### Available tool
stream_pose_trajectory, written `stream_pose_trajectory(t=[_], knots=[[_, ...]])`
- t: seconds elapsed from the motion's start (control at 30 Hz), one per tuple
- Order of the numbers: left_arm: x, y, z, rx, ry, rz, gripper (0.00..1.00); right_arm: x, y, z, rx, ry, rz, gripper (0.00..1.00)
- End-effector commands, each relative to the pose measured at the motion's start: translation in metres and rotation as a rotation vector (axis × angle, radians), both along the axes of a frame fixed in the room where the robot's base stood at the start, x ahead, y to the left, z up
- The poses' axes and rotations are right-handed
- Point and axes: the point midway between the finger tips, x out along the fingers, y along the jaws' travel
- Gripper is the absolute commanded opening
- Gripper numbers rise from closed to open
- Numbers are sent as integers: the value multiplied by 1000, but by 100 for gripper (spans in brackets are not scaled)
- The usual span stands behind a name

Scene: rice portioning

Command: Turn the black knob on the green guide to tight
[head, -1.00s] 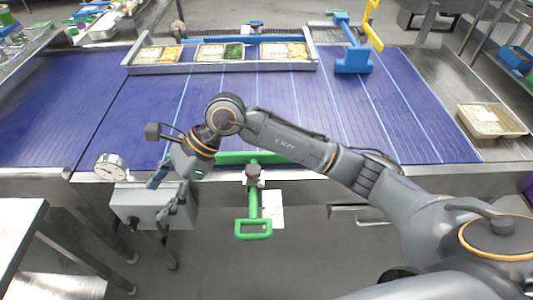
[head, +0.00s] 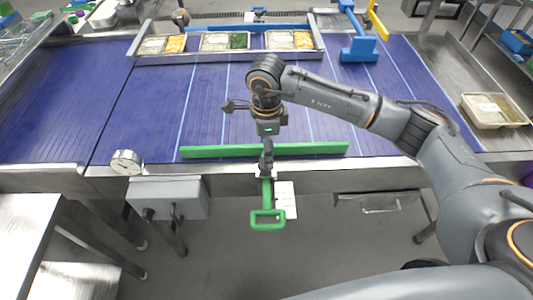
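The green guide has a long bar (head: 220,152) lying along the front edge of the blue conveyor, and a stem with a looped green handle (head: 267,226) hanging below that edge. In the earlier frame a dark knob shows on the clamp where the stem meets the edge; now my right gripper (head: 267,165) covers that spot. The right gripper points down over the clamp, its fingers seen nearly edge-on. Whether they are closed on the knob cannot be told. My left gripper is out of view.
A white dial gauge (head: 126,161) and a grey control box (head: 168,199) are left of the guide. A metal tray rack (head: 215,57) with food trays and a blue fixture (head: 359,50) stand at the back.

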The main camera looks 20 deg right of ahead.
Motion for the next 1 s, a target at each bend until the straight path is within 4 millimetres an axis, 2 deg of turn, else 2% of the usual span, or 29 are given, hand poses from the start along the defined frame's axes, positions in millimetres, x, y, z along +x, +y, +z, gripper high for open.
stream_pose_trajectory(t=[0.1, 0.3, 0.67, 0.93, 1.0], knots=[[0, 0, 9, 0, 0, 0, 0, -1, 0, -20, 1, 3, 0, 65], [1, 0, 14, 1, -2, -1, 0, 0, 1, -42, 1, 1, 0, 65], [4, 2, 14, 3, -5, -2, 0, 0, 1, -49, 2, -1, 2, 65], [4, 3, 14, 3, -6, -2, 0, 0, 1, -48, 2, -1, 2, 12], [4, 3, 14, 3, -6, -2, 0, 0, 1, -48, 2, -1, 1, 11]])
